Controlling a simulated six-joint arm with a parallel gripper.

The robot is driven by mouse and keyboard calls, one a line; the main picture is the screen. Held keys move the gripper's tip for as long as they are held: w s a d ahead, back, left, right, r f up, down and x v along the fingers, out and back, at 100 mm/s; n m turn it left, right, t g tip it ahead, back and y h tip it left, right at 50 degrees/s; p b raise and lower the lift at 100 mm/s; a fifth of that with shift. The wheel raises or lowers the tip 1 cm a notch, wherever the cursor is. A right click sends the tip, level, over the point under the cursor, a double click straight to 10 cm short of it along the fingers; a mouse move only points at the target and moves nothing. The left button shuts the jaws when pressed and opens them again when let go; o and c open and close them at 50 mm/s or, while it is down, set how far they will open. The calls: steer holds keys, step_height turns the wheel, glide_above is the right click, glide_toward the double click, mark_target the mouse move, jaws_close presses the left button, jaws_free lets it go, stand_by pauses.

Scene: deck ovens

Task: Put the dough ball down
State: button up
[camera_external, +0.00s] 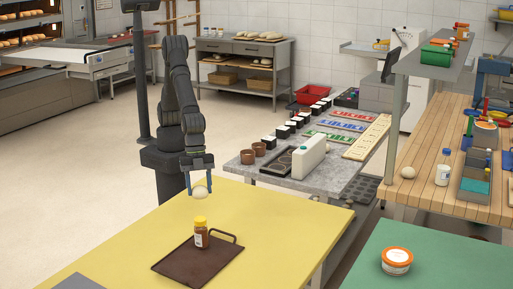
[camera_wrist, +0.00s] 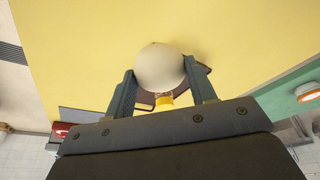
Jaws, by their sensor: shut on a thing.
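A pale round dough ball (camera_external: 200,193) is between the fingers of my gripper (camera_external: 198,186) in the external view. My gripper is shut on it and holds it over the yellow table (camera_external: 120,236), near the far edge. The dough ball (camera_wrist: 160,67) also shows in the wrist view between both fingertips of my gripper (camera_wrist: 162,82), with the yellow table top (camera_wrist: 80,45) behind it. I cannot tell how far the ball is above the table. Another pale ball (camera_external: 407,172) lies on the wooden bench at the right.
A dark brown tray (camera_external: 180,263) with a handle lies on the yellow table, with an amber jar (camera_external: 201,233) on it. A green table (camera_external: 440,265) with an orange-lidded tub (camera_external: 397,261) is at the right.

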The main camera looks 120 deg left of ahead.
steer(key=w+a+f, duration=0.1)
steer(key=w+f, duration=0.1)
steer(key=w, duration=0.1)
steer(key=w+a+f, duration=0.2)
steer(key=w, duration=0.1)
steer(key=w+a+f, duration=0.1)
steer(key=w+f, duration=0.1)
steer(key=w, duration=0.1)
steer(key=shift+w+a+f, duration=0.15)
steer(key=shift+a, duration=0.1)
steer(key=shift+f, duration=2)
steer(key=shift+f, duration=0.1)
steer(key=o, duration=1)
steer(key=v, duration=1.2)
